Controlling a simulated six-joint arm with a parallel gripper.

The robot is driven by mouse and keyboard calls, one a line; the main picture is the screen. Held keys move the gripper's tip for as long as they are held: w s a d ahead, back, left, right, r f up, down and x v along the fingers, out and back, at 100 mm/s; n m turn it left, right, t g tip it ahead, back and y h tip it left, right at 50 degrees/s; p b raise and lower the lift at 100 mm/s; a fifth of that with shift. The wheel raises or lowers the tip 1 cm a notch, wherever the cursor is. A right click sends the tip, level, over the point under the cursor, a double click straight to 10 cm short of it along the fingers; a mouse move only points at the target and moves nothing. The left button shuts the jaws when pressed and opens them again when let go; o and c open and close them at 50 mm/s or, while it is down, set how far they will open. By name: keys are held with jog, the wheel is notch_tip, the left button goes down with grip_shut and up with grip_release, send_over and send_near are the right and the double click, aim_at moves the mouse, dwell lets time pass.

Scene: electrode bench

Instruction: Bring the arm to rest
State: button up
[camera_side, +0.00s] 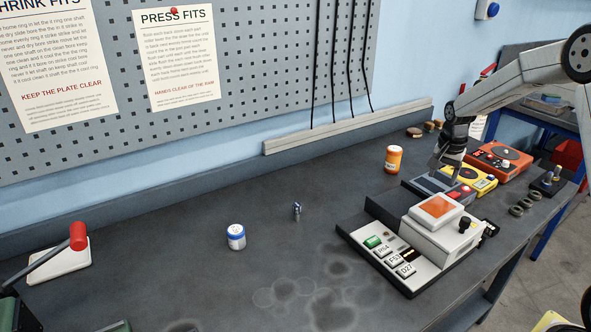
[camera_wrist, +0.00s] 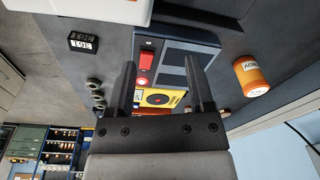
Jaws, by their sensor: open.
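My gripper (camera_side: 437,168) is at the right of the bench in the side view, above a grey-blue box with a red switch (camera_wrist: 146,62). In the wrist view the two dark fingers of my gripper (camera_wrist: 161,85) stand apart with nothing held between them. Beyond the fingers, a yellow device with a black disc (camera_wrist: 157,98) shows in part. From these views I cannot tell how far the fingertips are above the box.
A white machine with an orange screen (camera_side: 437,206) stands close in front. An orange jar (camera_side: 393,158) is left of my gripper. An orange-red device (camera_side: 499,161) stands beyond the yellow one.

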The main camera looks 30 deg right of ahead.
jog(key=s+a+n, duration=0.1)
jog(key=a+n, duration=0.1)
jog(key=a, duration=0.2)
jog(key=s+a+n, duration=0.2)
jog(key=a, duration=0.3)
jog(key=s+a+n+t, duration=0.1)
jog(key=a+n, duration=0.1)
jog(key=a, duration=0.3)
jog(key=shift+s+r+n, duration=0.2)
jog(key=shift+r+n, duration=0.05)
jog(key=shift+n, duration=0.15)
jog(key=s+a+f+n+t+y, duration=0.1)
jog(key=s+a+n, duration=0.6)
jog(key=s+a, duration=0.3)
jog(key=shift+s+a+f, duration=0.2)
jog(key=shift+s+a, duration=0.05)
jog(key=shift+a, duration=0.05)
